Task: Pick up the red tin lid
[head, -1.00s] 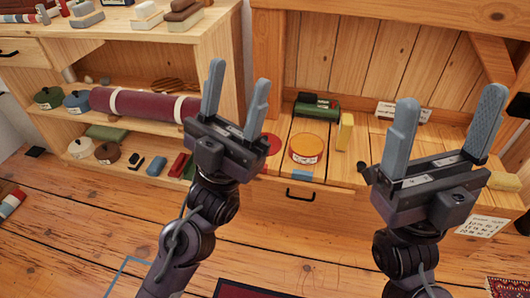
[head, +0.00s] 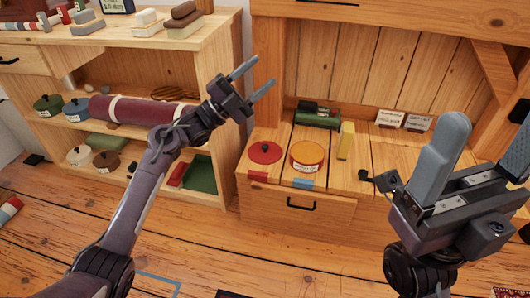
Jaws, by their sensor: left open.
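The red tin lid (head: 265,152), round with a dark knob on top, lies on the left part of the wooden bench top. My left gripper (head: 264,76) is open and empty, pointing up and to the right. In the picture it shows above the lid, clearly apart from it. My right gripper (head: 487,140) is at the right edge, with its fingers spread and nothing between them. One of its fingers is partly cut off by the frame.
An orange tin (head: 307,157) stands just right of the lid. A yellow block (head: 346,140) and a green object (head: 317,116) are close by. Two small cards (head: 390,118) stand at the back. A shelf unit (head: 220,128) with a maroon roll (head: 135,110) adjoins on the left.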

